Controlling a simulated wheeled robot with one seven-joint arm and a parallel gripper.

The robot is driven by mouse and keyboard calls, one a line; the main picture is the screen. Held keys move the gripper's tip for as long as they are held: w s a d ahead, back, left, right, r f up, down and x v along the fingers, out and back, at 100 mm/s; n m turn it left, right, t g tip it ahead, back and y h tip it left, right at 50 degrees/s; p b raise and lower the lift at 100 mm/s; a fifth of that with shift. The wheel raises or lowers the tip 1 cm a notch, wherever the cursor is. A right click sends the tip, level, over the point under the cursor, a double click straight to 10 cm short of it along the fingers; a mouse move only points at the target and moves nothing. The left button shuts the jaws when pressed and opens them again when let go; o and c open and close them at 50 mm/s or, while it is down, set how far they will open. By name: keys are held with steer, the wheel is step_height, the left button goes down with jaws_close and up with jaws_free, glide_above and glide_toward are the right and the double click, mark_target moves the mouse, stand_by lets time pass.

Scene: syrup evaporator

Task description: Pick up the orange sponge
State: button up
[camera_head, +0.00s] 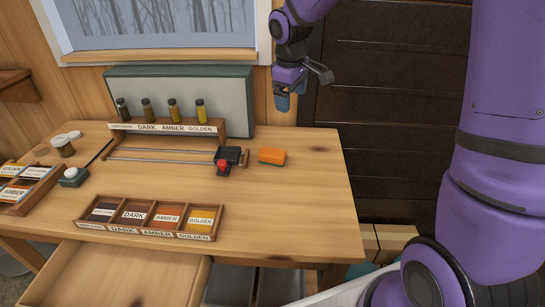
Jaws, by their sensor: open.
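The orange sponge (272,155) lies on the right part of the wooden table, with a darker green layer along its underside. It sits just right of a black block with a red knob. My gripper (291,97) hangs in the air, above and a little right of the sponge in the picture, apart from it. Its fingers point down, and it is open with nothing seen between them.
The black block (235,154) rides on a metal rail below a rack of several small bottles (173,129). A divided tray (149,230) labelled DARK, AMBER, GOLDEN lies in front. An open drawer (117,277) juts out below. The table (300,195) is clear right of the sponge.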

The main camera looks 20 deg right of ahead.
steer(key=w+a+f+n+g+y, duration=0.1)
steer(key=w+f, duration=0.3)
steer(key=f, duration=0.3)
steer(key=w+a+f+n, duration=0.2)
steer(key=w+f, duration=0.2)
steer(key=f, duration=0.3)
glide_above(272, 151)
steer(key=f, duration=0.5)
steer(key=shift+s+a, duration=0.3)
steer(key=shift+w+d+f, duration=0.1)
steer(key=shift+d+f, duration=0.05)
steer(key=shift+f, duration=1.35)
steer(key=shift+w+d+f, duration=0.1)
steer(key=shift+d+f, duration=0.05)
steer(key=shift+f, duration=1.3)
steer(key=c, duration=1)
